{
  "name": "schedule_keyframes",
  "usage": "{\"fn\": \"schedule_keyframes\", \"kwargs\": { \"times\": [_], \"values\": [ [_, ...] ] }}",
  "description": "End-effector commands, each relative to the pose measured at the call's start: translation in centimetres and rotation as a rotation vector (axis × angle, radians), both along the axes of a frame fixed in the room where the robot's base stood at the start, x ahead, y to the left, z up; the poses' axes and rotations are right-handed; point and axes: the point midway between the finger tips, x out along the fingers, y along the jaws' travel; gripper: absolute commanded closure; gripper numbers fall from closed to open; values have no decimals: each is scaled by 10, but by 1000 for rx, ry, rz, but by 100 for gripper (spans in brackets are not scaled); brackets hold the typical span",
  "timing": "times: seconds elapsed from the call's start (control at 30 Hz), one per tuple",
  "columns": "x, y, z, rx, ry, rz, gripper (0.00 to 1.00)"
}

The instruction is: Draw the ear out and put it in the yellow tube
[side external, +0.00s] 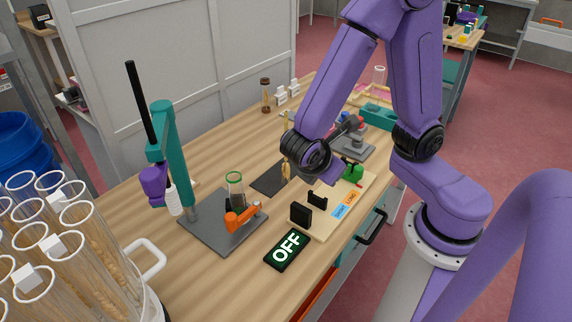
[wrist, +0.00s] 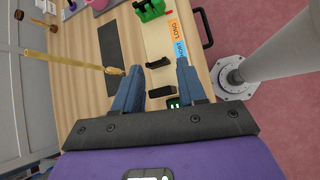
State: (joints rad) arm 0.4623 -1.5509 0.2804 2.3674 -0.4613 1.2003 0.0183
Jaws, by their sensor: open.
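A tan wheat ear (side external: 286,172) shows upright by the dark mat, left of my wrist in the side view. In the wrist view a thin yellow stalk-like piece (wrist: 70,61) runs in from the left, with a tan tip near my left finger. I cannot tell whether it is the ear's stem or a separate tube. A clear tube with a green rim (side external: 235,185) stands on the grey plate. My gripper (wrist: 158,78) is open and empty above the wooden board; its fingers are mostly hidden in the side view.
The wooden board (side external: 325,222) carries black brackets, LONG and SHORT labels and a green part (side external: 353,170). A teal stand (side external: 178,160), an orange clamp (side external: 240,217) and an OFF sign (side external: 287,249) are nearby. Several large tubes (side external: 75,235) fill the front left.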

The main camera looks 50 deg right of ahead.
Motion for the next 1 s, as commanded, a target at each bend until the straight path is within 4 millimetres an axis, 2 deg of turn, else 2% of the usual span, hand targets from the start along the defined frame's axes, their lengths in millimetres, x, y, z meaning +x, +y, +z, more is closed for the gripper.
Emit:
{"fn": "schedule_keyframes", "kwargs": {
  "times": [0.3,0.5,0.77,0.87,1.0],
  "values": [
    [58,14,-16,-482,20,229,59],
    [87,31,-28,-721,27,379,59],
    [102,43,-37,-852,29,473,59],
    [106,36,-38,-858,30,477,59],
    [118,14,-37,-856,31,473,59]
  ]
}}
